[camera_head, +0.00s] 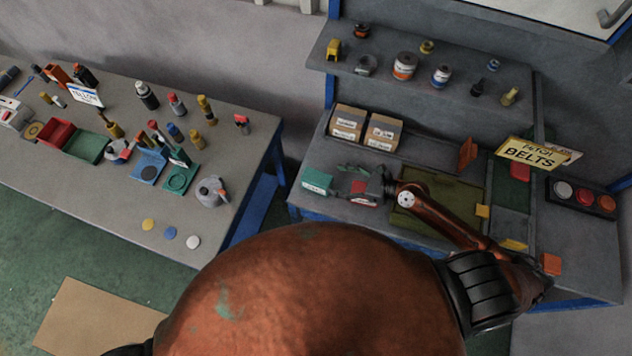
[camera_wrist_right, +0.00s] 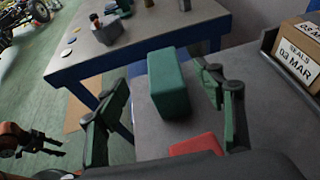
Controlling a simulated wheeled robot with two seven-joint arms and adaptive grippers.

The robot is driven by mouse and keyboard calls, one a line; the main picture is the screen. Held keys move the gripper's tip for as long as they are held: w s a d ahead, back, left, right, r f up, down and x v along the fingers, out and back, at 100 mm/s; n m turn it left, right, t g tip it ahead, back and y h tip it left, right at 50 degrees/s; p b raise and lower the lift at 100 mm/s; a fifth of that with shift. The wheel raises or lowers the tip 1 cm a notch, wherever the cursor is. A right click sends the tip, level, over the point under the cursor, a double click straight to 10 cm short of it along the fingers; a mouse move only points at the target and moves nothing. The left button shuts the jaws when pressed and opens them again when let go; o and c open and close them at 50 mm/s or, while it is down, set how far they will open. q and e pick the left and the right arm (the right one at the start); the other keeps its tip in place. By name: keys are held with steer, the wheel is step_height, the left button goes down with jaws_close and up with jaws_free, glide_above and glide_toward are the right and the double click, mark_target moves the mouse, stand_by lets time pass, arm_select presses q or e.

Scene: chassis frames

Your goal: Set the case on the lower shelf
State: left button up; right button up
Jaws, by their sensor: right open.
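The case seems to be the teal box (camera_head: 317,182) at the left front corner of the right bench. It also shows in the right wrist view (camera_wrist_right: 168,85), upright on the grey top. My right gripper (camera_head: 350,182) is open, just right of the box in the head view. In the wrist view its green fingers (camera_wrist_right: 160,95) stand apart with the box in line between them; I cannot tell whether they touch it. My left gripper (camera_wrist_right: 45,146) seems to show at the wrist view's left edge, its jaw state unclear. I see one raised shelf (camera_head: 440,72) above the bench top (camera_head: 312,160).
Two cardboard boxes (camera_head: 348,122) (camera_head: 383,132) stand at the back of the right bench. A red block (camera_wrist_right: 197,145) lies near my right gripper. A yellow BELTS sign (camera_head: 532,153) stands farther right. Cans and small items crowd the raised shelf. A cluttered table (camera_head: 110,190) stands left.

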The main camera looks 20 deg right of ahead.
mark_target(316, 176)
steer(key=x, duration=0.3)
steer(key=shift+w+f, duration=0.1)
steer(key=shift+f, duration=0.35)
steer(key=x, duration=0.2)
steer(key=p+x, duration=0.1)
steer(key=x, duration=0.1)
steer(key=shift+w+a+f, duration=0.15)
steer(key=shift+w+f, duration=0.05)
steer(key=shift+f, duration=0.25)
arm_select(q)
steer(key=shift+r, duration=0.15)
steer(key=shift+s, duration=0.15)
arm_select(e)
steer(key=shift+s, duration=0.1)
steer(key=shift+c, duration=0.3)
steer(key=c, duration=1.4)
jaws_close()
steer(key=shift+r, duration=0.15)
